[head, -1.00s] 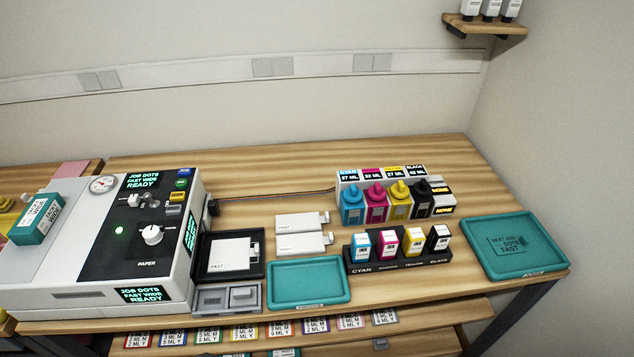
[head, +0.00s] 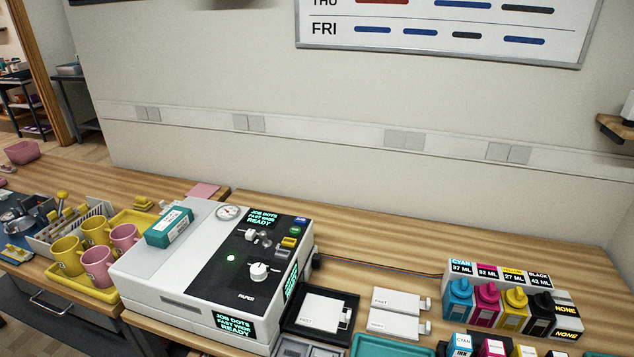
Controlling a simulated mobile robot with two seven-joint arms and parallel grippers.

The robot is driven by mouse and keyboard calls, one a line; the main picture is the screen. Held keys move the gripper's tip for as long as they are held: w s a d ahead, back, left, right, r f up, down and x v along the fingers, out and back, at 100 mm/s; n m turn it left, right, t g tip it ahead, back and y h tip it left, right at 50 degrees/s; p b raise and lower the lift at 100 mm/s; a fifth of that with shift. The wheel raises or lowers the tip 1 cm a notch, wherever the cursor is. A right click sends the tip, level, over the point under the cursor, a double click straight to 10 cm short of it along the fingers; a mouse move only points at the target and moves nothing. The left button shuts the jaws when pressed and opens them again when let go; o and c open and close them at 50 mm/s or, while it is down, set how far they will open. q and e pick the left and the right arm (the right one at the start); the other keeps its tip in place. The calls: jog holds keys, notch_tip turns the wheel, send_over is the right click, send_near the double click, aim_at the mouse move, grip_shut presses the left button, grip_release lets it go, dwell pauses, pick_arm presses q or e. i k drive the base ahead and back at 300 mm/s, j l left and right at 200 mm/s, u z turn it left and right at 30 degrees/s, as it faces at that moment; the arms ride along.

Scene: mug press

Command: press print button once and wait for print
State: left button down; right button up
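The white printer (head: 180,265) stands on the wooden bench with a black control panel (head: 235,270) on top. Its screens (head: 262,218) read job dots, fast wide, ready. At the panel's back right are a blue button (head: 299,222), a green button (head: 295,231) and a yellow one (head: 287,242); their labels are too small to read surely. A paper knob (head: 259,271) and a lit green lamp (head: 231,258) are on the panel. A black tray (head: 342,331) with a white cartridge is at the printer's right. Neither of my grippers is in view.
A teal box (head: 169,227) lies on the printer's left top. Pink and yellow mugs (head: 95,265) stand in a yellow tray (head: 65,282) at left. Ink bottles (head: 487,303) and white cartridges (head: 395,302) are at right. Bare bench lies behind the printer.

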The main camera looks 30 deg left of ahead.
aim_at(295, 231)
jog(key=u, duration=1.2)
